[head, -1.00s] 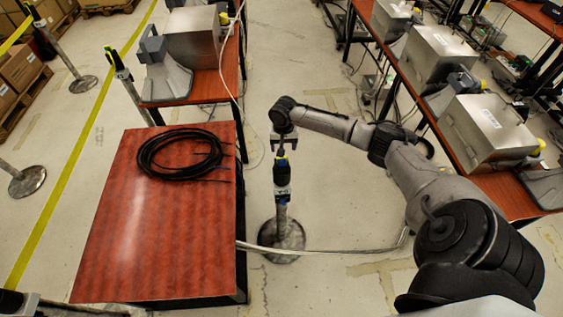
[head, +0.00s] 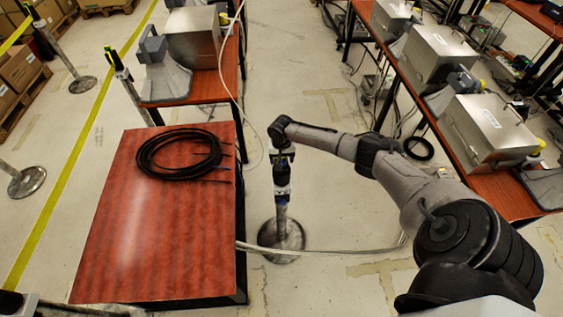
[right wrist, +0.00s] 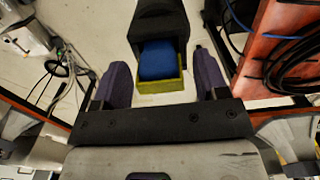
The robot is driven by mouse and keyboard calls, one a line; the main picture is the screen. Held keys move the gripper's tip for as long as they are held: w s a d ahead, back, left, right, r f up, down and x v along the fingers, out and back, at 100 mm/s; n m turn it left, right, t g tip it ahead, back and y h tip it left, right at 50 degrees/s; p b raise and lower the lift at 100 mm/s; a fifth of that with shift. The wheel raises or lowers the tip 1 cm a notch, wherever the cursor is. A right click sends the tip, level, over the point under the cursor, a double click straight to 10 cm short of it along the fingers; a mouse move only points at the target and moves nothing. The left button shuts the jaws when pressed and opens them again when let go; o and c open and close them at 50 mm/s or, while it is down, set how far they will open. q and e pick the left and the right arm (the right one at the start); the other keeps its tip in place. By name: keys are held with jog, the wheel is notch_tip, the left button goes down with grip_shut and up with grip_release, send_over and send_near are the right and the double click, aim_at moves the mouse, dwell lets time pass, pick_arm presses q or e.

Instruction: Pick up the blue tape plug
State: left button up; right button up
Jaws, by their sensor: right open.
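The blue tape plug (right wrist: 157,60) sits in a yellow-green frame at the end of a black post head in the right wrist view. The black post head (head: 282,177) tops an upright post beside the red table in the head view. My right gripper (right wrist: 160,72) is open, with one dark purple finger on each side of the plug and a visible gap to both. In the head view my right gripper (head: 283,153) is over the top of the post and hides the yellow part. My left gripper is not in view.
A red table (head: 130,245) with a coil of black cable (head: 180,154) stands left of the post. The post's round base (head: 282,240) rests on the floor, with pale cables beside it. Benches with metal boxes (head: 485,130) line the right.

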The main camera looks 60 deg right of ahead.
jog(key=shift+c, duration=0.4)
jog(key=c, duration=0.9)
jog(key=shift+r, duration=0.2)
jog(key=shift+c, duration=0.2)
